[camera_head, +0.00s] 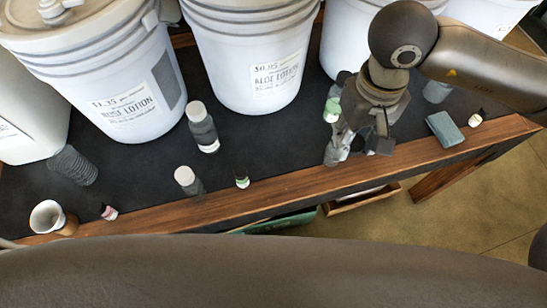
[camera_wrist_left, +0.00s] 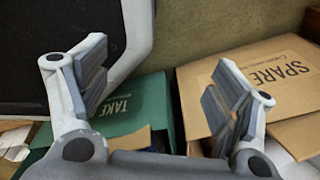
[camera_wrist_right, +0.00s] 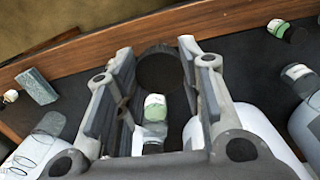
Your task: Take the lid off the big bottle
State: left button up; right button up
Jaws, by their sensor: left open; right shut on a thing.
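My right gripper (camera_head: 352,148) points down near the table's front edge. In the right wrist view, a round dark lid (camera_wrist_right: 160,70) lies between its fingertips, and the gripper is shut on it. The bottle under this lid is mostly hidden, so I cannot tell whether the lid is still seated on it. A smaller bottle with a pale green label (camera_wrist_right: 155,107) stands just behind, and it also shows beside the gripper in the head view (camera_head: 332,108). My left gripper (camera_wrist_left: 160,88) is open and empty, in the left wrist view only.
White lotion buckets (camera_head: 125,92) line the back of the black table. Two grey bottles (camera_head: 203,128) stand at the middle, a cup (camera_head: 48,217) at the left, a green-grey block (camera_head: 445,128) at the right. An open cardboard box (camera_wrist_left: 270,75) and a green box (camera_wrist_left: 135,108) lie below my left gripper.

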notch_tip(320, 180, down, 4)
jog(key=s+a+b, duration=0.1)
jog(key=s+b, duration=0.1)
jog(key=p, duration=0.3)
send_over(281, 155)
jog(key=shift+n, duration=0.4)
jog(key=f, duration=0.8)
jog(key=shift+s+d+f, duration=0.25)
jog(key=shift+f, duration=0.05)
jog(key=shift+w+a+f, duration=0.1)
jog(key=shift+a+f, duration=0.05)
jog(key=shift+f, duration=0.05)
notch_tip(281, 155, down, 3)
jog(key=shift+a+r+p, duration=0.1)
jog(key=shift+p, duration=0.65)
jog(key=shift+f, duration=0.35)
pick_arm(q)
jog(key=shift+s+d+r, duration=0.1)
jog(key=shift+d+r, duration=0.45)
jog(key=shift+d, duration=0.35)
pick_arm(e)
jog(key=shift+w, duration=0.1)
